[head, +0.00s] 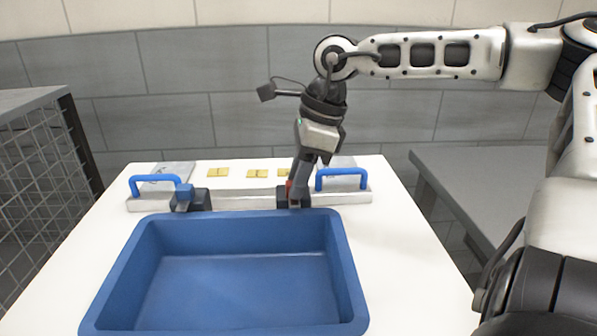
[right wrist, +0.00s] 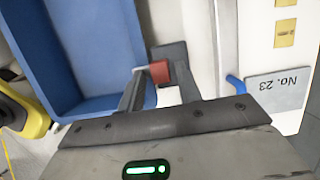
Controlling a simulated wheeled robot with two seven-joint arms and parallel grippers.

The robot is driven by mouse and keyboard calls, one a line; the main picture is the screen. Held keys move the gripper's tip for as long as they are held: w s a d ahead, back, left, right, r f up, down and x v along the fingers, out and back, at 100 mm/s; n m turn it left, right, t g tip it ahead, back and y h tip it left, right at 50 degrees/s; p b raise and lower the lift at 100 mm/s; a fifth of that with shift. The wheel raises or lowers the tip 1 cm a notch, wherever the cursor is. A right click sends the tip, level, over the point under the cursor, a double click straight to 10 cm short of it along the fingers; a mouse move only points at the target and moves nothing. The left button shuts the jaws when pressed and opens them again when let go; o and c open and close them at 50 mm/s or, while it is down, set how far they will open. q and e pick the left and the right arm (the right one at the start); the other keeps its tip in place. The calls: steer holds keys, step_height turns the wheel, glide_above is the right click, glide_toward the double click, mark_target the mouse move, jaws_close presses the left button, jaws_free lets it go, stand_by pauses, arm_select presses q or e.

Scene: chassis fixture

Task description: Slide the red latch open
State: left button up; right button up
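The red latch (head: 289,184) sits at a dark block on the right part of the light rail behind the blue bin, mostly hidden by my right gripper in the head view. In the right wrist view the red latch (right wrist: 159,72) shows as a small red block between the fingertips of my right gripper (right wrist: 157,80). My right gripper (head: 297,188) points down at the latch, its fingers apart with one on each side. I cannot tell whether they press on it. My left gripper is not in view.
The blue bin (head: 345,275) stands in front of the rail on the white table (head: 405,255). Blue handles stand at left (head: 155,179) and right (head: 341,173). Several yellow plates (head: 257,173) lie behind. A mesh cage (head: 40,170) is at left.

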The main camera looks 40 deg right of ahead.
steer(key=c, duration=0.6)
steer(key=shift+w+d, duration=0.8)
steer(key=shift+w, duration=0.2)
steer(key=o, duration=0.8)
steer(key=shift+o, duration=0.2)
steer(key=shift+r+p, duration=2.15)
steer(key=shift+r, duration=0.85)
